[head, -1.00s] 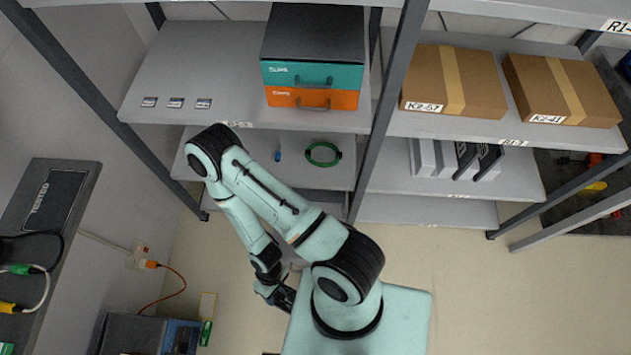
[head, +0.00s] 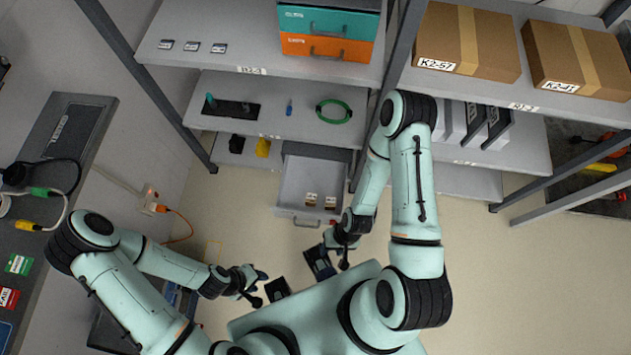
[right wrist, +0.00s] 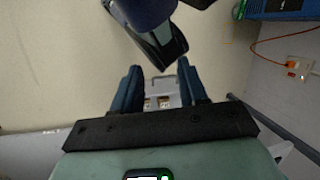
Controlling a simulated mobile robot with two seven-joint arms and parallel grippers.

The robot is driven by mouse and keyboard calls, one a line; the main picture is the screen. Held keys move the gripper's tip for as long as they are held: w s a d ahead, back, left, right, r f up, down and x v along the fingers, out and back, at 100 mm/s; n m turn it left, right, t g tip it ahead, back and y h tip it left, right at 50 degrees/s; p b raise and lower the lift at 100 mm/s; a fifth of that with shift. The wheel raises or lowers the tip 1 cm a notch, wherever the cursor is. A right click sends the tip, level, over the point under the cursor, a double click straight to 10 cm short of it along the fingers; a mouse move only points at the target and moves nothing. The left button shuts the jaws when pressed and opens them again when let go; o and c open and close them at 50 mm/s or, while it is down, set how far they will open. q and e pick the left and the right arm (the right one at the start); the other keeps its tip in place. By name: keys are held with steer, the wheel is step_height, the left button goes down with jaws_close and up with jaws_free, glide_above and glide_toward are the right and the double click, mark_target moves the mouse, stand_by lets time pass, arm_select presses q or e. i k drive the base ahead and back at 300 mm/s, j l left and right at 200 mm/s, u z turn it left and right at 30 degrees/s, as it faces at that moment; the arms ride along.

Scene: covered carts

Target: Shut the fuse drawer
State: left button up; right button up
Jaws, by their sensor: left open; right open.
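The fuse drawer (head: 297,207) is a light grey drawer under the lowest shelf of the left rack. It is pulled out toward me, with a handle on its front and several small fuse-like items (head: 311,199) inside. My right gripper (head: 337,253) is open and empty, just in front of the drawer's right side. In the right wrist view the drawer (right wrist: 162,87) shows between the open fingers (right wrist: 160,66), some way beyond them. My left gripper (head: 262,286) is open and empty, lower and to the left of the drawer, apart from it.
Teal and orange drawers (head: 326,33) stand on the upper shelf. A green cable ring (head: 333,110) and a blue item (head: 289,108) lie on the shelf above the fuse drawer. A yellow item (head: 263,147) sits left of it. A rack post is close on the right.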

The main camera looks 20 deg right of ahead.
mark_target(301, 175)
steer(key=k+l, duration=0.25)
steer(key=k, duration=0.2)
steer(key=k+l, duration=0.25)
steer(key=k, duration=0.2)
steer(key=i+l+z, duration=0.1)
steer(key=z, duration=0.35)
steer(key=i+z, duration=0.15)
steer(key=z, duration=0.3)
steer(key=i+l, duration=0.05)
